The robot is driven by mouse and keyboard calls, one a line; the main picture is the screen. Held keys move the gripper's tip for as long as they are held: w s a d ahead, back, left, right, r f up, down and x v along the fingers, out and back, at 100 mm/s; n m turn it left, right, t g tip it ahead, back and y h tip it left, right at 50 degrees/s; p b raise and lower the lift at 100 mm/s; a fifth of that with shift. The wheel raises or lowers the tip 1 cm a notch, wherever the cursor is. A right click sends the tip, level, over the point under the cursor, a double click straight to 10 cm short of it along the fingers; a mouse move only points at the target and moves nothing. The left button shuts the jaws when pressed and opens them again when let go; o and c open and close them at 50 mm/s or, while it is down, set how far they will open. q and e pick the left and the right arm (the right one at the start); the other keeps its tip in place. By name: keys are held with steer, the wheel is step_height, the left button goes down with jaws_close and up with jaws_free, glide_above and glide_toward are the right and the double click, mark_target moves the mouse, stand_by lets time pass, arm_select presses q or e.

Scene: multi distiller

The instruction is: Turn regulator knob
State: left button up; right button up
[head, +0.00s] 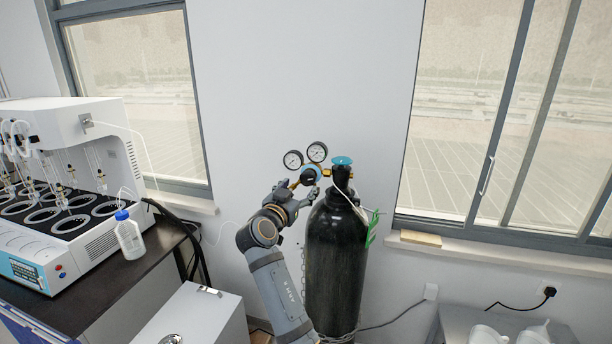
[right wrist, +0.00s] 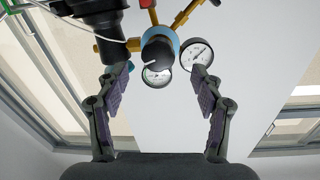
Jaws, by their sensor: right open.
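The regulator knob shows in the right wrist view as a dark cap (right wrist: 158,55) in front of a blue ring. My right gripper (head: 299,191) is just below and in front of the regulator. In the right wrist view its two fingers (right wrist: 161,78) are spread apart, with the knob lying between and a little beyond the tips. Nothing is between the pads, and no contact shows. My left gripper is not in view.
The black gas cylinder (head: 335,260) stands upright beside my right arm, with a blue valve handwheel (head: 342,160) on top and a green tag (head: 373,228). A white distiller (head: 75,130) and a bottle (head: 129,236) stand on a dark bench at left. Wall lies close behind.

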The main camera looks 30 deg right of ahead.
mark_target(306, 181)
steer(key=p+x, duration=0.2)
steer(key=x, duration=0.3)
steer(key=shift+d+r, duration=0.2)
steer(key=shift+d, duration=0.05)
steer(key=shift+w+d+f+p, duration=0.25)
steer(key=shift+w+d+p, duration=0.05)
steer(key=shift+w+d, duration=0.1)
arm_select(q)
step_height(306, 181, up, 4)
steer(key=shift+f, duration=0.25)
arm_select(e)
steer(key=c, duration=1.2)
